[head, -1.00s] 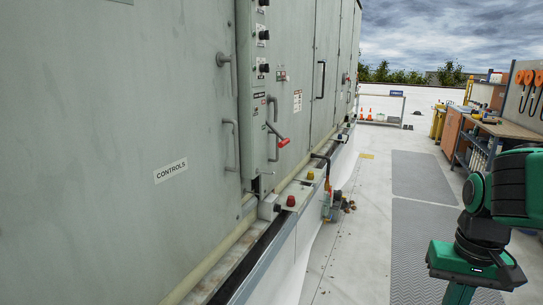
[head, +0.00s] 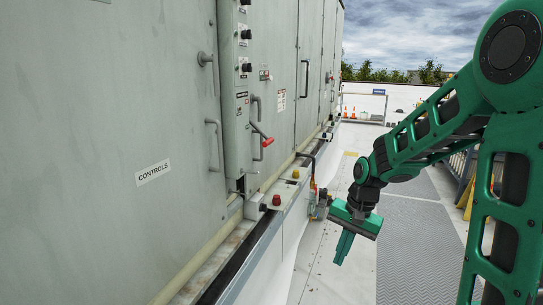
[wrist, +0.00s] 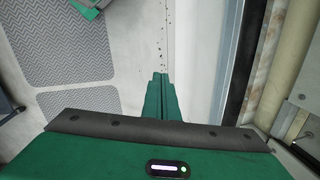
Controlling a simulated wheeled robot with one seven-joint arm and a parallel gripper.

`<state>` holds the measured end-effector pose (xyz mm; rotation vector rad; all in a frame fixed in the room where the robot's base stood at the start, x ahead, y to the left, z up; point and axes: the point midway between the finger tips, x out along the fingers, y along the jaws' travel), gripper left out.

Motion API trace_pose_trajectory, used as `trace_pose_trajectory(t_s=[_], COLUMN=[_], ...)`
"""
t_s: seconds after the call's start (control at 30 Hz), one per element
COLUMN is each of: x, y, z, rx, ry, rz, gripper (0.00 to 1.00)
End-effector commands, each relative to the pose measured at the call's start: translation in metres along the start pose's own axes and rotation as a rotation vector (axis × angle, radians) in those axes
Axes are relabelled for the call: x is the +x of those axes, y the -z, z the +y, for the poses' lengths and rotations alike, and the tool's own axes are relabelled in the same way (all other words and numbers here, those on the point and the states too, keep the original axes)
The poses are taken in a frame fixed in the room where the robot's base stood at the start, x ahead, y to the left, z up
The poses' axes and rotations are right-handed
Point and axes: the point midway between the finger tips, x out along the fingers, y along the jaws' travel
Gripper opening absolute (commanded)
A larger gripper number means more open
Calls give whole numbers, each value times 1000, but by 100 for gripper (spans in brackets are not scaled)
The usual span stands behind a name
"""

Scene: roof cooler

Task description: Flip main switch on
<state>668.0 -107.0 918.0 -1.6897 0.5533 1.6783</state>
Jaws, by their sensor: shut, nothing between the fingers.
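A switch lever with a red handle (head: 267,142) sticks out from the narrow control column (head: 236,95) on the grey cabinet in the head view. The lever slopes down to the right. My gripper (head: 342,250) is to the right of the cabinet and lower than the lever, well apart from it, with its fingers pointing down. The fingers are shut and empty. In the wrist view the closed fingers (wrist: 160,92) point over the roof floor, and the lever is not seen there.
A cabinet door marked CONTROLS (head: 155,215) fills the left, with a handle (head: 214,145). A ledge carries a red button (head: 277,199) and a yellow one (head: 296,174). A pipe with a valve (head: 320,203) juts out beside the ledge. Grey mats (head: 425,250) lie on the open floor.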

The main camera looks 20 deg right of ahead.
Motion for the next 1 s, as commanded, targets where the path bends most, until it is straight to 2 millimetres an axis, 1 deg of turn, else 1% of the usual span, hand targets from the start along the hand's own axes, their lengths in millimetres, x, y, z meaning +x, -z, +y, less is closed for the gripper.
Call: trace_pose_trajectory(t_s=[0.03,0.07,0.1,0.17,0.3,0.43,0.53,0.6,0.67,0.7,0.77,0.8,0.87,0.9,0.97,1.0], x=[13,20,28,40,61,69,67,61,52,45,32,21,4,-7,-25,-36], y=[7,10,14,18,26,33,40,47,55,62,73,82,97,108,125,136], z=[-17,-29,-44,-67,-122,-170,-206,-229,-247,-257,-272,-280,-289,-292,-296,-296], rx=[27,46,70,112,220,335,432,502,565,609,673,714,776,815,867,898], ry=[32,55,87,138,266,395,497,572,636,680,745,790,855,896,954,989], rz=[-28,-43,-67,-104,-212,-334,-443,-526,-602,-656,-739,-797,-885,-945,-1030,-1082], gripper=[0,0,0,0,0,0,0,0,0,0,0,0,0,0,0,0])
